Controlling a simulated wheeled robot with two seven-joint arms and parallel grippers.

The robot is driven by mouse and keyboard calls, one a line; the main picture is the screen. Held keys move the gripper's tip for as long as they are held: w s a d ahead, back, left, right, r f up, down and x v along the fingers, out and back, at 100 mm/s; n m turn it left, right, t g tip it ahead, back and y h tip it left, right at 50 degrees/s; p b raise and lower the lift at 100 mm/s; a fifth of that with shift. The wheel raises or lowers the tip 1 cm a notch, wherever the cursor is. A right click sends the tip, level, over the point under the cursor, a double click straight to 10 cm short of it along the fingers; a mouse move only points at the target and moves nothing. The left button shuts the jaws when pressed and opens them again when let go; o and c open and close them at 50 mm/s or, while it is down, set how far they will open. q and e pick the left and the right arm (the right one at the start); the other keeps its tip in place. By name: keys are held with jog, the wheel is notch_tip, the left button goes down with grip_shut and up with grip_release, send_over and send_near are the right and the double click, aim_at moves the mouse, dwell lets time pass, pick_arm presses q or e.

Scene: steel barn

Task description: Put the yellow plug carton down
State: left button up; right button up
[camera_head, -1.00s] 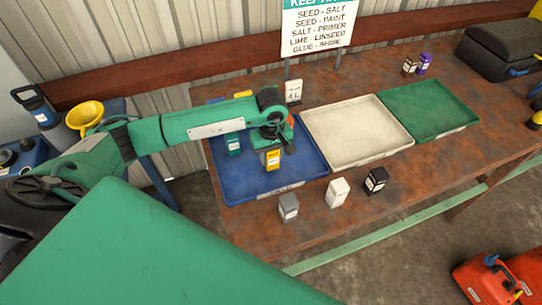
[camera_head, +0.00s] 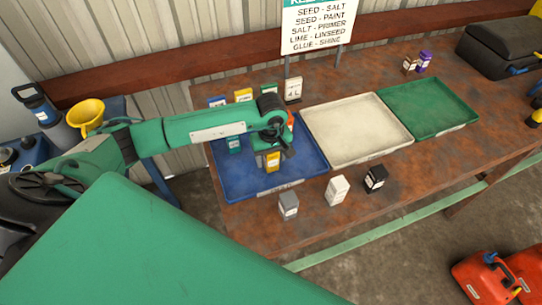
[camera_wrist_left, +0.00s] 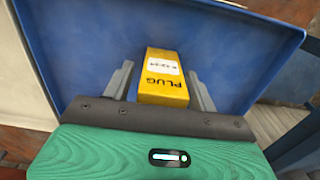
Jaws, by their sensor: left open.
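The yellow plug carton (camera_head: 273,162) is in the front part of the blue tray (camera_head: 225,190), partly hidden under my left gripper (camera_head: 271,150). In the left wrist view the carton (camera_wrist_left: 163,78) shows its PLUG label, and the blue tray (camera_wrist_left: 225,35) lies behind it. The left fingers (camera_wrist_left: 159,68) stand on either side of the carton, with a visible gap at the right finger. The left gripper is open around it. Whether the left finger touches it is hard to tell. My right gripper is not in view.
Blue (camera_head: 217,102), yellow (camera_head: 243,95) and white (camera_head: 293,90) cartons stand behind my arm. Grey (camera_head: 288,205), white (camera_head: 337,190) and black (camera_head: 375,179) cartons stand in front of the trays. The cream tray (camera_head: 355,130) is empty.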

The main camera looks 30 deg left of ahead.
pick_arm(q)
jog(key=shift+w+r+b, duration=0.1)
jog(key=shift+r+b, duration=0.2)
jog(key=shift+r, duration=0.1)
notch_tip(320, 180, up, 10)
jog(key=b, duration=0.3)
jog(key=shift+r+b, duration=0.2)
jog(key=shift+b, duration=0.1)
jog(key=shift+r, duration=0.5)
jog(key=shift+f, duration=0.1)
